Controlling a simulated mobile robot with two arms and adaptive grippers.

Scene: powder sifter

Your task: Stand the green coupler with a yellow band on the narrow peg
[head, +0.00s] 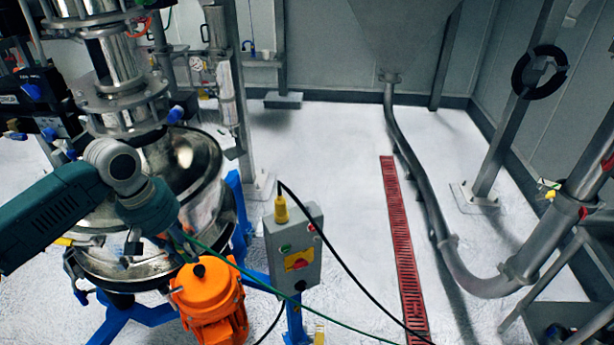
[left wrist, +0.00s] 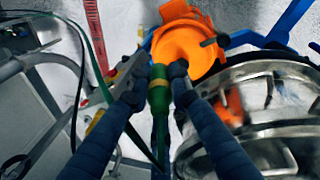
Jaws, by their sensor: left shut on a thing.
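The green coupler (left wrist: 159,97) shows in the left wrist view between two dark blue fingers, with a yellow band at its far end. My left gripper (left wrist: 159,76) is shut on it, a finger on each side. In the head view my left gripper (head: 160,232) is over the steel sifter, beside the orange motor. The coupler cannot be made out clearly there. A green cable (head: 262,282) runs from near the gripper to the lower right. I cannot make out the narrow peg in either view. My right gripper is not in view.
A grey control box (head: 294,248) with a yellow plug (head: 281,208) and black cable stands right of the orange motor (head: 208,300). The steel sifter (head: 190,165) is on a blue frame. White floor with a red drain grate (head: 400,250) lies open to the right.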

